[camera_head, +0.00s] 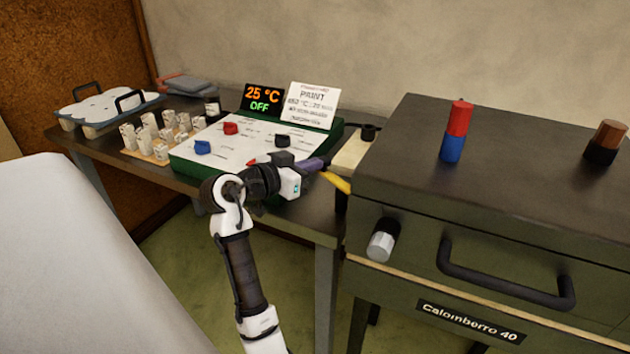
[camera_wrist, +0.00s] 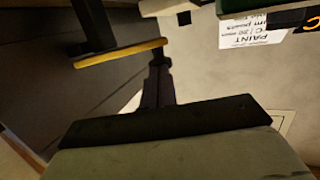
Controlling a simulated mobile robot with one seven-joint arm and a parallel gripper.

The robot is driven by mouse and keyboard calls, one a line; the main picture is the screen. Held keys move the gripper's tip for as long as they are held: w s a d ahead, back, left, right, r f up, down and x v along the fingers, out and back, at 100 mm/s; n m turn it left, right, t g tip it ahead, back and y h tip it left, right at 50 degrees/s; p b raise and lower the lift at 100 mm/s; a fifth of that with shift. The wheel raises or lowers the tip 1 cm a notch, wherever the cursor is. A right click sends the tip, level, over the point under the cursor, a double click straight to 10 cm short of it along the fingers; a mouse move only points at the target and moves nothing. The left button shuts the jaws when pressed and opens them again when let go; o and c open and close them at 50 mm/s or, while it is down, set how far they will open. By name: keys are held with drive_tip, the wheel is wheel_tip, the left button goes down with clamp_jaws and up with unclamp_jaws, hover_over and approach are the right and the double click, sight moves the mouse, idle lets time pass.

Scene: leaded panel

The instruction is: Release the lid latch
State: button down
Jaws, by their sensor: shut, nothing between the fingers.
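The dark green kiln lid (camera_head: 490,165) lies closed on the kiln body, with a black handle (camera_head: 505,290) on its front. A yellow bar (camera_head: 338,183) sticks out by the kiln's left side; it looks like the latch lever, though I cannot be sure. In the wrist view the yellow bar (camera_wrist: 120,53) runs along a dark part beside the kiln wall. My gripper (camera_head: 318,164) is shut and empty, just left of the bar. In the wrist view my fingertips (camera_wrist: 160,62) are close to the bar's right end; I cannot tell whether they touch.
A control box (camera_head: 190,160) with coloured knobs, a display (camera_head: 263,97) and a card (camera_head: 310,105) stands on the table left of the kiln. A red-and-blue plug (camera_head: 456,130) and a brown plug (camera_head: 605,142) stand on the lid. A grey knob (camera_head: 382,241) is on the kiln front.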

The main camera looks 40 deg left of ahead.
sight(323, 157)
drive_tip(key=shift+h, duration=0.3)
drive_tip(key=shift+w+a+b, duration=0.2)
drive_tip(key=shift+w+b, duration=0.35)
drive_tip(key=shift+w, duration=0.65)
drive_tip(key=shift+w+a+b, duration=0.15)
drive_tip(key=shift+w+b, duration=0.4)
drive_tip(key=shift+w, duration=0.7)
